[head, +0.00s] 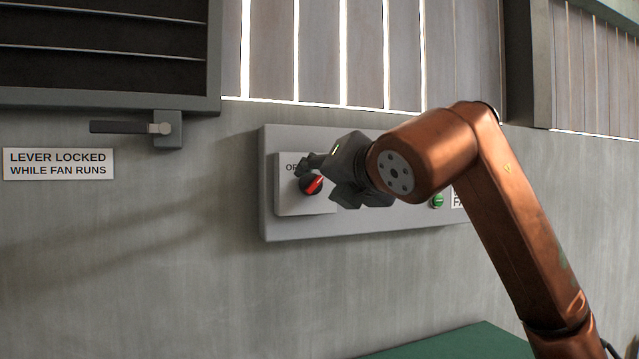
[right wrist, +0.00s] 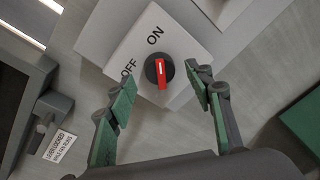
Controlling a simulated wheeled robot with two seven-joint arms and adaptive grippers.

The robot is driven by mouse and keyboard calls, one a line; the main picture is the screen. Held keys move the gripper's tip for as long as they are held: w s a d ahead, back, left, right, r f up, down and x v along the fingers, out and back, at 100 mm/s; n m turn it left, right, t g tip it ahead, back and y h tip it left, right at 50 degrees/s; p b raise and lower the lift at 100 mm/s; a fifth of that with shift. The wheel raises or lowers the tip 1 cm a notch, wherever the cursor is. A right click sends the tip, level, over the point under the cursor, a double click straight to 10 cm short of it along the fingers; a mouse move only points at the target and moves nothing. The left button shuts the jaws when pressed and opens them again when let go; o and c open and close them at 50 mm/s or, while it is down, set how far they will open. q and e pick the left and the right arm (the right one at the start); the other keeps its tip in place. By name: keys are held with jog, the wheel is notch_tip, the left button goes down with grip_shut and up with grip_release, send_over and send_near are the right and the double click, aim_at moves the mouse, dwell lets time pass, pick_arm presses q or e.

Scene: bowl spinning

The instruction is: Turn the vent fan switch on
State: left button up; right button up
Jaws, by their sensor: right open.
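The vent fan switch is a round black knob with a red handle (head: 312,185) on a light plate, and it also shows in the right wrist view (right wrist: 161,74). In that view, the handle's white line points toward the ON label (right wrist: 155,35); the OFF label (right wrist: 128,68) is to the left. My right gripper (head: 322,178) is at the plate, partly covering it in the head view. In the wrist view my right gripper (right wrist: 161,95) is open, its fingers apart on either side of the knob with gaps between. My left gripper is not in view.
The plate sits on a grey wall panel (head: 285,225) with a green button (head: 437,201) at its right. A dark lever (head: 125,127) is on the louvre frame at left, above a sign (head: 58,164) reading "LEVER LOCKED WHILE FAN RUNS". A green surface (head: 455,343) lies below.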

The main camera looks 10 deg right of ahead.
jog(key=v, duration=0.9)
